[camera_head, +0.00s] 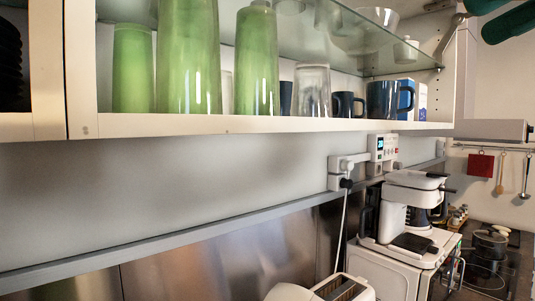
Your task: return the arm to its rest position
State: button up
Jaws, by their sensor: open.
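My gripper is not in view, and no part of my arm can be made out for sure. The wall cabinet (230,124) is open at the front, with its shelf and contents showing. A metal flap hinge arm (450,36) angles upward at the cabinet's right end. The flap itself is not clearly visible.
Green glass vases (188,60), a clear glass (312,90) and dark mugs (385,98) stand inside the cabinet. Below are a coffee machine (408,215), a toaster (345,289) and a stove pot (490,243). Dark green rounded shapes (510,22), unidentified, hang at top right.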

jog(key=w+d+f+m, duration=0.1)
jog(key=w+f, duration=0.3)
jog(key=f, duration=0.3)
jog(key=w+d+f+m+t, duration=0.1)
jog(key=w+d+f+m, duration=0.1)
jog(key=w+f, duration=0.35)
jog(key=w+d+f+m, duration=0.1)
jog(key=w+f, duration=0.1)
jog(key=f, duration=0.7)
jog(key=s+a+f+m+g+h, duration=0.1)
jog(key=s+a+f+m+h, duration=0.1)
jog(key=f, duration=1.4)
jog(key=s+a+f+m+g+h, duration=0.1)
jog(key=a+f+m+h, duration=0.1)
jog(key=f, duration=1.5)
jog(key=s+d+f+g+h+b, duration=0.1)
jog(key=s+f+g+h, duration=0.3)
jog(key=s+f, duration=2.3)
jog(key=s+g+b, duration=0.1)
jog(key=s+g, duration=0.3)
jog(key=g, duration=0.1)
jog(key=shift+d+f+h+b, duration=0.2)
jog(key=shift+d+h+b, duration=0.05)
jog(key=shift+h+b, duration=0.05)
